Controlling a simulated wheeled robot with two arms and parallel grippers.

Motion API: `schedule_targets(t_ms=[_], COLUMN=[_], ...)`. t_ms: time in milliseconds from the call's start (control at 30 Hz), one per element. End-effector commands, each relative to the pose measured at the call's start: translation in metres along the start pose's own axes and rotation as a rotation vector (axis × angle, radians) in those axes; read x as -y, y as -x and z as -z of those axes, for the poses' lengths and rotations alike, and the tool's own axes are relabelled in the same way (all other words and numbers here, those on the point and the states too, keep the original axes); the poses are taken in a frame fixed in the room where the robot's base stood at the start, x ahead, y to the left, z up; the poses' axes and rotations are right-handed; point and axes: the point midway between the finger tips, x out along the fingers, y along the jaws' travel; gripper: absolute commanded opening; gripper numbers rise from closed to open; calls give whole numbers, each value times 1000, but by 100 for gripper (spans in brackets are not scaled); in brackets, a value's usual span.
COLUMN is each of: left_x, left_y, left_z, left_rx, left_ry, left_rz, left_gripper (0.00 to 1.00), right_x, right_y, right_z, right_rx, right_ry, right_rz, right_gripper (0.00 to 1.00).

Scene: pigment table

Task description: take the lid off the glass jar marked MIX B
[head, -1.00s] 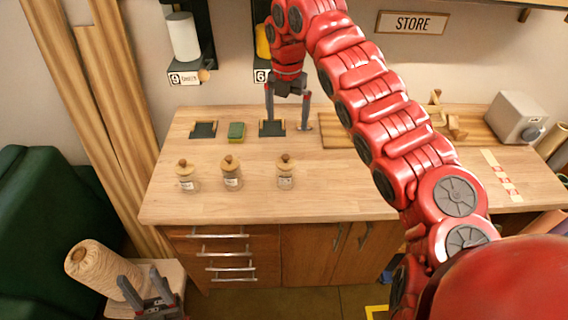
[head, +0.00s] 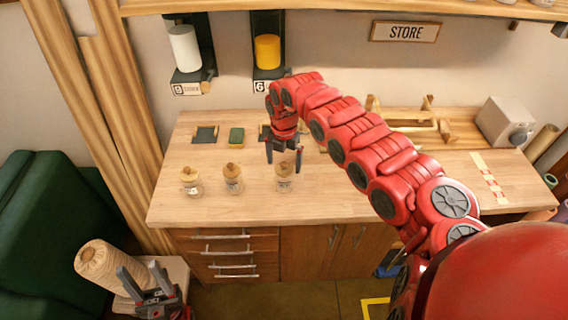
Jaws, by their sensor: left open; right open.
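Three small glass jars with wooden, knobbed lids stand in a row on the table: a left jar (head: 193,187), a middle jar (head: 233,184) and a right jar (head: 284,185). All three lids are on. Their labels are too small to read, so I cannot tell which is MIX B. My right gripper (head: 284,157) is open and points down at the right jar, its fingers apart on either side of the lid (head: 285,169) in the picture. I cannot tell whether it touches. My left gripper (head: 139,267) is open and empty, low at the bottom left, away from the jars.
Behind the jars are a dark square pad (head: 205,134) and a green sponge-like block (head: 236,136). A wooden rack (head: 420,128) and a grey box (head: 505,122) stand at the right. The front table is clear.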

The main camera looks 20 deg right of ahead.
Motion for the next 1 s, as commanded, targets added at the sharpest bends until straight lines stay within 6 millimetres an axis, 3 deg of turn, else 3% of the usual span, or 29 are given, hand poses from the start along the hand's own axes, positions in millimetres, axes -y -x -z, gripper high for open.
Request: schedule_targets(t_ms=[267,700,1000], left_x=[0,0,0], left_y=[-4,-4,-4], left_z=[0,0,0], left_rx=[1,1,1], left_ry=[0,0,0], left_rz=[0,0,0], left_gripper=[50,50,50], right_x=[0,0,-1], right_y=[-10,-9,-8], right_z=[0,0,0], right_rx=[2,1,1], right_ry=[0,-1,0], right_rz=[-2,-1,-1], right_gripper=[100,23,19])
